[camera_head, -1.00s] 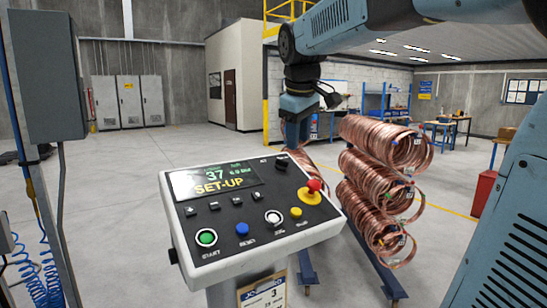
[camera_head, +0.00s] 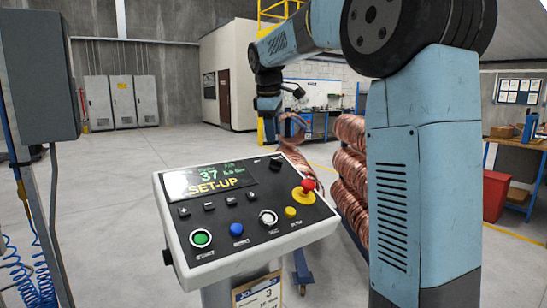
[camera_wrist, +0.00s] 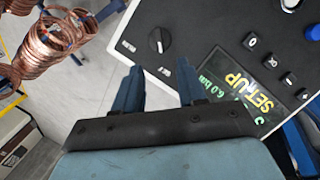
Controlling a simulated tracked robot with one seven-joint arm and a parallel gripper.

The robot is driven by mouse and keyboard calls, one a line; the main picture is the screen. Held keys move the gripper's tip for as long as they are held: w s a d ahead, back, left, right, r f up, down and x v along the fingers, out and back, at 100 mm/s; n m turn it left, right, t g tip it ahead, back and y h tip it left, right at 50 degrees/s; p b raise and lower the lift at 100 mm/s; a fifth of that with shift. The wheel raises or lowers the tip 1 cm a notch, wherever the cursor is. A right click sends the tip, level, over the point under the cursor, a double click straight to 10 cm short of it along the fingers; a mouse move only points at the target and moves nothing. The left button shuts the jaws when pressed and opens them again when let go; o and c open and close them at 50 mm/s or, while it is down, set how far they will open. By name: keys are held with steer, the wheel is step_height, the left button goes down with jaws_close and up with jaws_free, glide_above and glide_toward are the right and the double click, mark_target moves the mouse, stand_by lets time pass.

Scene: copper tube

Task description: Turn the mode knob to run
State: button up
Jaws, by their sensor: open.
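The control panel (camera_head: 315,226) is a grey sloped box with a black face, and its screen (camera_head: 212,180) reads SET-UP. A black round knob (camera_wrist: 159,41) with a white pointer mark sits near the panel's corner in the wrist view, with small labels around it too blurred to read. In the head view it is a small dark shape (camera_head: 276,163) at the panel's back right edge. My gripper (camera_wrist: 160,76) is open and empty. Its two blue fingers point toward the knob, which lies just beyond the gap between the tips, apart from them. In the head view my gripper (camera_head: 269,116) hangs above the panel's back edge.
Copper coils (camera_head: 349,170) stand behind on the right. A grey cabinet (camera_head: 38,75) stands left.

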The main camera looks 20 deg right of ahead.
mark_target(275, 159)
steer(key=x, duration=0.9)
steer(key=shift+f, duration=0.1)
